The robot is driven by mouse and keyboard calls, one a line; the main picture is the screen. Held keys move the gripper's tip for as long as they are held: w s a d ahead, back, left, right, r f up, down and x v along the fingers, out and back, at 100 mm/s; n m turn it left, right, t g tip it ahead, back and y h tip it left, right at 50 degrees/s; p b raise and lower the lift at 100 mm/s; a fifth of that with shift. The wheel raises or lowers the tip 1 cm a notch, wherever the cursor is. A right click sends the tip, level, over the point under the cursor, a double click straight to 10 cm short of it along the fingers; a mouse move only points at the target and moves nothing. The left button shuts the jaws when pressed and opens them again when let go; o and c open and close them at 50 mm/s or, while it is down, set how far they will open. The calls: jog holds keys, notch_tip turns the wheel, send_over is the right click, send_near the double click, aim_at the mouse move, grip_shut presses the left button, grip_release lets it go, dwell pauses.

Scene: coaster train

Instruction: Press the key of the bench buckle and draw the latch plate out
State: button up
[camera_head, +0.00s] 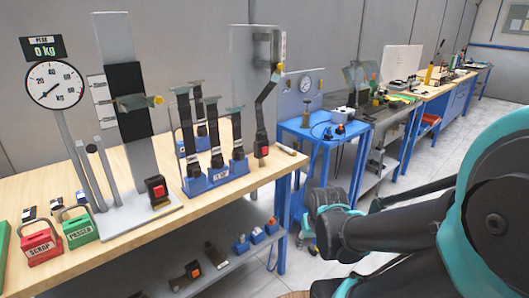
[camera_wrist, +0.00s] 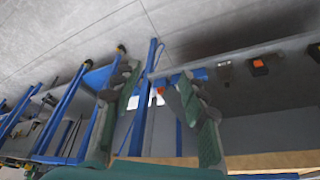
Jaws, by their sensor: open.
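Two buckles with red keys stand on the wooden bench in the head view. One black buckle (camera_head: 157,189) stands at the foot of the upright test plate by the dial. Another buckle (camera_head: 261,148) is at the lower end of a dark strap hanging from a grey panel. I cannot tell for certain which is the bench buckle, or make out a latch plate in either. My gripper (camera_wrist: 157,88) is open in the wrist view, its two green-and-grey fingers apart with nothing between them. It is away from both buckles, which do not clearly show in that view.
The wooden bench (camera_head: 232,187) holds a blue rack (camera_head: 215,177) of buckles, a dial gauge (camera_head: 55,84) and red and green padlock-shaped boxes at left. A lower shelf (camera_head: 225,262) holds loose buckle parts. A blue cart (camera_head: 318,128) stands beyond. My arm fills the right side.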

grip_shut()
dwell(1.4)
